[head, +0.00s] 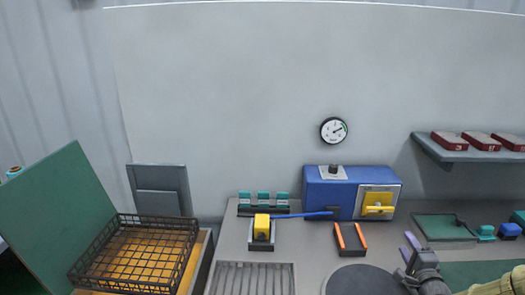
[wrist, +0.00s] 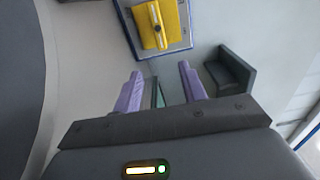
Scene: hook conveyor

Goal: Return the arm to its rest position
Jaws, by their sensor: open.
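My gripper (head: 410,243) is at the lower right in the head view, in front of the blue box and above the bench. Its two purple fingers also show in the wrist view (wrist: 160,88), spread apart with nothing between them. Beyond the fingertips in the wrist view is the yellow panel with a handle (wrist: 155,25), apart from the fingers. The arm (head: 498,287) reaches in from the lower right corner of the head view; most of it is out of sight.
The blue box (head: 325,192) stands against the wall. A dark bracket (wrist: 231,72) is close right of the fingers. An orange-edged holder (head: 350,240), yellow block (head: 262,226), green tray (head: 440,228) and wire basket (head: 135,250) also stand around. A shelf (head: 468,152) projects at right.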

